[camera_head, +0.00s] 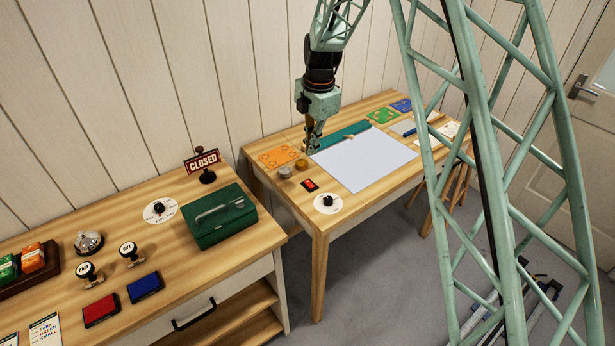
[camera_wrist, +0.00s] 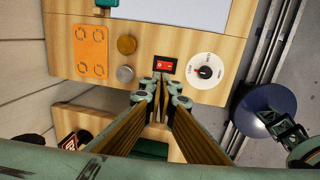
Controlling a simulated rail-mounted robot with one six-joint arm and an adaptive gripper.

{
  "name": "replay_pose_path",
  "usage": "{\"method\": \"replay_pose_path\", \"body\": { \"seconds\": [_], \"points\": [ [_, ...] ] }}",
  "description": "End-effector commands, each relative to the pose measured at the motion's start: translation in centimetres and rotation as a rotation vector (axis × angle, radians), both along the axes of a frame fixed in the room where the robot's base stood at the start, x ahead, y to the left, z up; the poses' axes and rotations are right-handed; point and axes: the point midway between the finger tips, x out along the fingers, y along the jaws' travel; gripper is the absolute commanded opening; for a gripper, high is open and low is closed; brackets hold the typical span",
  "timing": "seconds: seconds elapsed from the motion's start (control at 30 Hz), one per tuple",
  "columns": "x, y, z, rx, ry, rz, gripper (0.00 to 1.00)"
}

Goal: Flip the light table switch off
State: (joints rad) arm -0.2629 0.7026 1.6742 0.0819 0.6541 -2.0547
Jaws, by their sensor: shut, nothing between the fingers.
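The light table switch is a small red rocker in a black frame (camera_head: 310,185) on the wooden table, left of a white dial. It also shows in the wrist view (camera_wrist: 165,66), just beyond my fingertips. The light table's pale panel (camera_head: 362,159) lies behind and to the right of it. My gripper (camera_head: 313,150) points down above the table, over its left part, and appears above the surface. In the wrist view my gripper (camera_wrist: 160,88) has its fingertips together and empty, close below the switch in the picture. I cannot tell which way the rocker is tipped.
A white dial with a black knob (camera_head: 327,202) sits right of the switch. Two round knobs, silver (camera_head: 285,172) and brass (camera_head: 301,164), and an orange card (camera_head: 277,156) lie nearby. A green cash box (camera_head: 219,217) and a CLOSED sign (camera_head: 203,161) stand on the left counter.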

Motion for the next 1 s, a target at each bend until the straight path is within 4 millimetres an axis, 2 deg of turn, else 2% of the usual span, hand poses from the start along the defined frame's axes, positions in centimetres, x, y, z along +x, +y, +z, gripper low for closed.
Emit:
{"method": "replay_pose_path", "body": {
  "seconds": [0.47,0.77,1.0],
  "points": [
    [0.0,0.0,-0.5,0.0,0.001,-0.001,0.0],
    [0.2,0.2,-3.0,0.0,0.002,-0.001,0.0],
    [0.5,0.4,-5.9,0.0,0.002,-0.001,0.0]
  ]
}}
